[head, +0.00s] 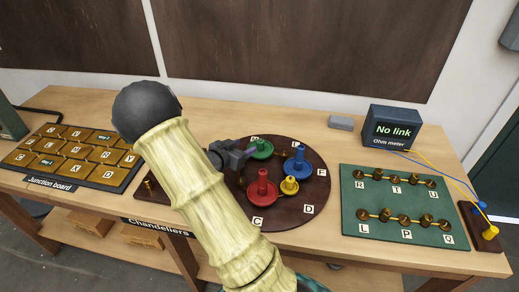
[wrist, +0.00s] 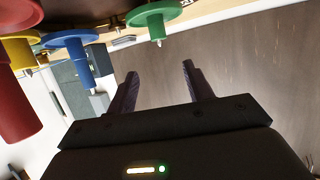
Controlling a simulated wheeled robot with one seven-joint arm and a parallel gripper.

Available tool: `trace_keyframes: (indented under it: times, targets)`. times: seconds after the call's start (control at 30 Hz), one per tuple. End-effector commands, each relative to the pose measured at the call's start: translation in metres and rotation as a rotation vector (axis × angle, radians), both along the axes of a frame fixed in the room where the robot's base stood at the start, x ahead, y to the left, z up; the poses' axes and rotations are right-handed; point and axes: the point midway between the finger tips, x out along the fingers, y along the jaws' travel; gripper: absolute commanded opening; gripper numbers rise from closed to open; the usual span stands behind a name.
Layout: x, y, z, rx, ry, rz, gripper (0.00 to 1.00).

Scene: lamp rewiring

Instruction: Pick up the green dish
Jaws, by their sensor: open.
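The green dish (head: 261,153) with its upright green stem stands on the dark round board (head: 315,205) near its back edge. My gripper (head: 248,155) is just left of the green dish in the head view, and its jaws are open and empty. In the wrist view, the green dish (wrist: 154,16) shows at the top, beyond the two spread fingers of my gripper (wrist: 159,72). The dish is not between the fingers. My arm hides part of the round board.
A red dish (head: 262,191), a blue dish (head: 297,166) and a yellow dish (head: 289,186) stand close by on the board. The junction board (head: 75,155) is at left. A green terminal board (head: 400,208) and the ohm meter (head: 391,128), reading "No link", are at right.

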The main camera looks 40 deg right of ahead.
Motion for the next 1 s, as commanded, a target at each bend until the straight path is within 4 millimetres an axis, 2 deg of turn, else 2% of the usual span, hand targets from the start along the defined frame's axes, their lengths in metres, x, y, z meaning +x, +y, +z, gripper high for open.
trace_keyframes:
  times: [0.27, 0.37, 0.7, 1.0]
  targets:
    - [0.001, -0.001, -0.001, 0.004, 0.000, 0.005, 0.51]
    - [0.004, -0.009, -0.004, 0.004, 0.001, 0.005, 0.51]
    - [0.020, -0.055, -0.022, 0.005, 0.000, 0.006, 0.51]
    - [0.021, -0.058, -0.024, 0.005, 0.000, 0.008, 0.51]
